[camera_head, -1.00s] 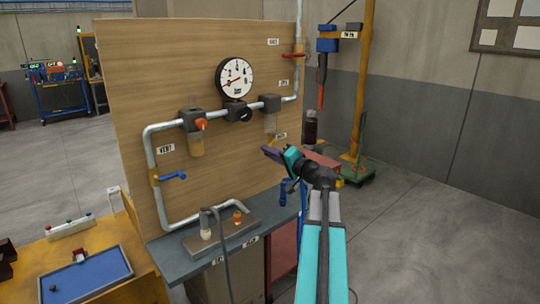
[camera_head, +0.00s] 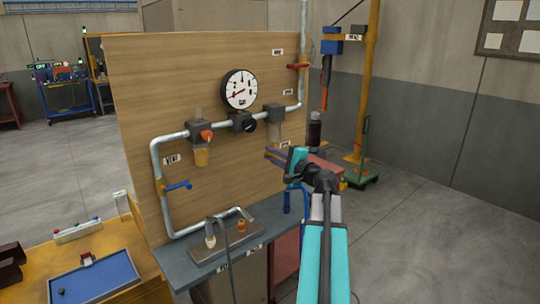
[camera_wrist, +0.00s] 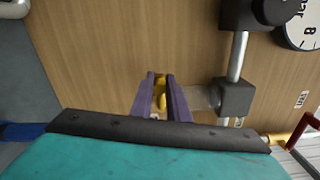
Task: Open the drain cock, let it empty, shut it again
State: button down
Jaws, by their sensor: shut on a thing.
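The drain cock (camera_wrist: 161,95) is a small yellow part below the right-hand clear bowl (camera_head: 275,131) on the wooden panel. In the wrist view it lies between the purple fingers of my gripper (camera_wrist: 160,79), which are shut on it. The bowl (camera_wrist: 203,97) shows pale and see-through to the right of the fingers there, under a dark block (camera_wrist: 237,98). In the head view my gripper (camera_head: 274,155) is just below that bowl, and its fingers hide most of the cock. I cannot tell how far the cock is turned.
A dial gauge (camera_head: 240,90) and a grey pipe (camera_head: 181,138) are on the panel. A bowl with amber content (camera_head: 201,157), a blue lever (camera_head: 179,186) and a red handle (camera_head: 298,66) also project from it. A grey bench top (camera_head: 180,268) runs below. Open floor lies right.

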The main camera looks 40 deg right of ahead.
dwell(0.3)
jog(key=c, duration=1.7)
grip_release()
jog(key=shift+d, duration=0.1)
jog(key=shift+s, duration=0.15)
jog(key=s, duration=0.4)
jog(key=s+b, duration=0.1)
jog(key=s, duration=0.4)
jog(key=s+a+b, duration=0.1)
jog(key=s, duration=0.3)
jog(key=shift+s+a, duration=0.1)
jog(key=shift+s, duration=0.15)
